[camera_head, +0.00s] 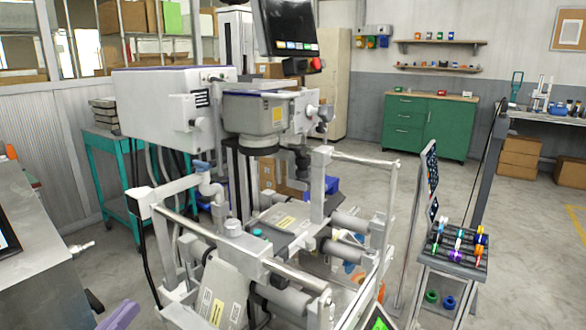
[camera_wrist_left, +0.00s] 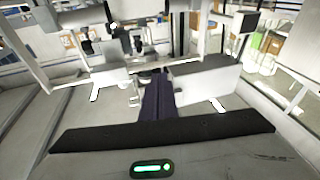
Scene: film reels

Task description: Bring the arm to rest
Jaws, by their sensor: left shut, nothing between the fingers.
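My left gripper (camera_head: 122,314) shows at the bottom left of the head view as purple fingers in front of the large machine. It is shut and empty. In the left wrist view its dark fingers (camera_wrist_left: 158,98) lie together and point away from the camera, beyond a black bar with a green light. Nothing is seen touching the fingers. Most of the left arm is outside the head view. I do not make out my right gripper in either view.
A large white-grey machine (camera_head: 165,105) with rails and rollers fills the middle. A grey counter (camera_head: 35,240) stands at the left edge. A small rack (camera_head: 455,266) with coloured reels stands at right. A green cabinet (camera_head: 428,125) is at the back, with open floor before it.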

